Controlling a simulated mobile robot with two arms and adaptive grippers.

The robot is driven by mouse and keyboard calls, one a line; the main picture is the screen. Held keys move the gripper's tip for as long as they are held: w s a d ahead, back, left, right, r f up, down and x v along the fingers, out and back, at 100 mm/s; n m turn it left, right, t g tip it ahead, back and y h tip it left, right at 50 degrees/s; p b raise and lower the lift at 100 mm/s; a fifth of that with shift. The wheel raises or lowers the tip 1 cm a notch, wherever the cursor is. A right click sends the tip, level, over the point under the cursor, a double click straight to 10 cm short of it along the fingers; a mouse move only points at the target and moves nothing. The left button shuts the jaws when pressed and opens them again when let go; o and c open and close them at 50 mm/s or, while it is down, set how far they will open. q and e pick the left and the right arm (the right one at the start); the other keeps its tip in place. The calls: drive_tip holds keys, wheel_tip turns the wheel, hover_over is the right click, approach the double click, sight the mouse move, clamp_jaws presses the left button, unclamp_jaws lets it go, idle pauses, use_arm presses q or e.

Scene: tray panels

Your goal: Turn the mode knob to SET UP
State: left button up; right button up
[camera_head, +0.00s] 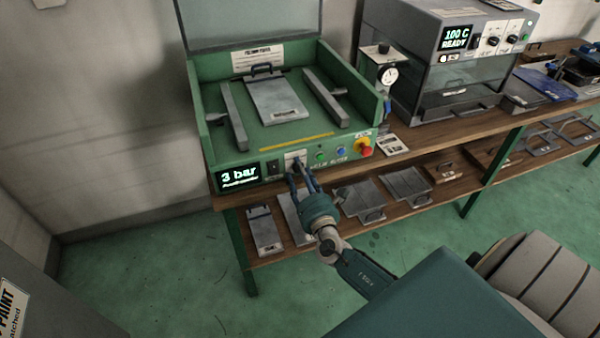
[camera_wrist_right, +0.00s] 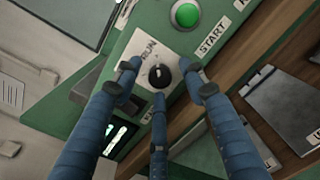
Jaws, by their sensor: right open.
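The mode knob (camera_wrist_right: 159,77) is a small black dial with a white mark, on a light plate lettered RUN on the green machine's (camera_head: 215,150) front panel. The mark seems to point roughly toward RUN; I cannot read a SET UP label. My right gripper (camera_wrist_right: 160,84) is open, its blue fingers spread around the knob; I cannot tell whether they touch it. In the head view my right gripper (camera_head: 303,176) reaches up to the panel and largely hides the knob. My left gripper is out of view.
A green START button (camera_wrist_right: 186,14) sits close to the knob. A blue button (camera_head: 341,151) and a red emergency stop (camera_head: 365,147) are further right. Metal trays (camera_head: 368,196) lie on the shelf below.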

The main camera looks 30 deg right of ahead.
drive_tip(key=shift+c, duration=0.5)
clamp_jaws()
drive_tip(key=shift+n, duration=0.3)
drive_tip(key=n+p, duration=0.1)
drive_tip(key=n, duration=0.8)
drive_tip(key=n+p, duration=0.1)
drive_tip(key=n, duration=0.7)
drive_tip(key=shift+f+n+t+y, duration=0.1)
drive_tip(key=shift+n+t+y, duration=0.2)
drive_tip(key=shift+n, duration=0.1)
